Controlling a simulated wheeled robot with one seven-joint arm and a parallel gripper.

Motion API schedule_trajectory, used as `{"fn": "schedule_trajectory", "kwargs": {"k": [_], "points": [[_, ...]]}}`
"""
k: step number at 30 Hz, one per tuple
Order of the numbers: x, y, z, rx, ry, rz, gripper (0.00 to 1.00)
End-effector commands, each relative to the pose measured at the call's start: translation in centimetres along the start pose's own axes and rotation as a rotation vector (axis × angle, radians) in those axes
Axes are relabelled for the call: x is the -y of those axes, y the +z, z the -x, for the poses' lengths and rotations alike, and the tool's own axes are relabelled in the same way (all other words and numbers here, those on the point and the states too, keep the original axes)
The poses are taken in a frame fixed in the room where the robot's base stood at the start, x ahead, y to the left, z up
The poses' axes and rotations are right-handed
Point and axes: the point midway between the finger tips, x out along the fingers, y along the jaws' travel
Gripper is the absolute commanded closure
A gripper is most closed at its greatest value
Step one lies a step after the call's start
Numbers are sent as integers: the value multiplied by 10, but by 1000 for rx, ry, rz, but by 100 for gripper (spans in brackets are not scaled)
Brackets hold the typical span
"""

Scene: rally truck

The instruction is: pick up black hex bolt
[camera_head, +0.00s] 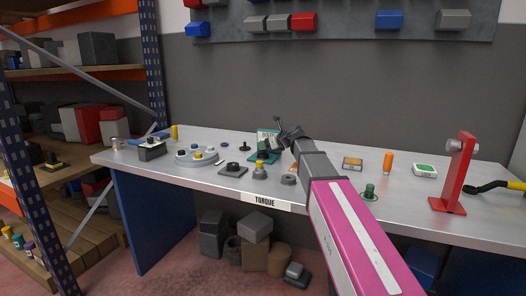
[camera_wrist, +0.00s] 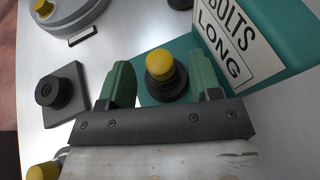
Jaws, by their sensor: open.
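My gripper (camera_wrist: 161,64) is open, its two green fingers on either side of a black round-based piece with a yellow top (camera_wrist: 160,74). This piece stands on the teal base (camera_wrist: 150,99) of a bin labelled "BOLTS LONG" (camera_wrist: 262,42). The bin also shows in the head view (camera_head: 268,138), partly hidden by my arm. A small black upright piece, likely a bolt (camera_head: 246,147), stands left of the bin. Another black piece (camera_wrist: 47,91) sits on a grey square plate (camera_wrist: 72,110). I cannot tell for sure which is the black hex bolt.
A round grey tray (camera_head: 183,159) with small parts lies left on the metal bench (camera_head: 330,183). A red stand (camera_head: 452,180), an orange cylinder (camera_head: 388,162) and a green piece (camera_head: 370,191) are to the right.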

Motion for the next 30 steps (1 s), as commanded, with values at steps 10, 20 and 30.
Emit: {"fn": "schedule_trajectory", "kwargs": {"k": [10,20,30], "points": [[0,0,-3,0,0,0,74],[0,0,-2,1,0,0,100],[0,17,4,2,-1,1,100]]}}
